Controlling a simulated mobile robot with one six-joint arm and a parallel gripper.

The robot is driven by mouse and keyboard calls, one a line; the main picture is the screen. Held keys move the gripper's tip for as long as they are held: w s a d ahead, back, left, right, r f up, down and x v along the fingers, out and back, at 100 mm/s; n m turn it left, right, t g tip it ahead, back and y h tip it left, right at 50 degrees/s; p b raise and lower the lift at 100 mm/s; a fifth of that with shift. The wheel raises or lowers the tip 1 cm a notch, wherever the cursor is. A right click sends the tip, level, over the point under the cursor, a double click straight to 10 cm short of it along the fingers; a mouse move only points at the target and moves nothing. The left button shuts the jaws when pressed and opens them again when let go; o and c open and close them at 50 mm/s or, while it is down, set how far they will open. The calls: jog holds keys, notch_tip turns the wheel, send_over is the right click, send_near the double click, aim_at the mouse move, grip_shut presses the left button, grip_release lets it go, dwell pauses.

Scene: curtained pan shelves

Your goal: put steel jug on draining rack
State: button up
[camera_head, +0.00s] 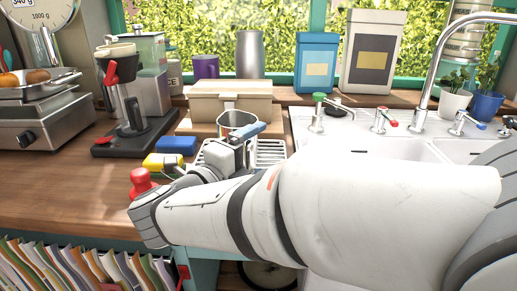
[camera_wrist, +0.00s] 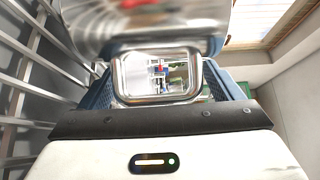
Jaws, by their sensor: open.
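The steel jug (camera_head: 237,118) stands upright at my gripper, over the back left part of the draining rack (camera_head: 270,152). In the wrist view the jug (camera_wrist: 140,25) fills the top of the picture, with its handle loop (camera_wrist: 160,98) facing me. My gripper (camera_head: 245,132) is open, with its blue fingers at the handle. In the wrist view my gripper (camera_wrist: 165,82) has one finger on each side of the loop. The wire rack also shows there at the left (camera_wrist: 20,85). My arm hides much of the rack, and I cannot see the jug's base.
A beige box (camera_head: 230,102) stands just behind the jug. A blue block (camera_head: 176,144), a yellow item (camera_head: 165,162) and a red-knobbed thing (camera_head: 141,182) lie left of my gripper. The sink (camera_head: 385,150) and its taps are at the right. The wooden counter at left is partly clear.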

jog(key=v, duration=0.7)
jog(key=shift+s+a+f, duration=0.15)
jog(key=shift+s+a, duration=0.05)
jog(key=shift+s, duration=0.15)
grip_shut()
dwell(0.9)
dwell(0.5)
jog(key=v, duration=1.2)
jog(key=shift+b, duration=0.3)
dwell(0.4)
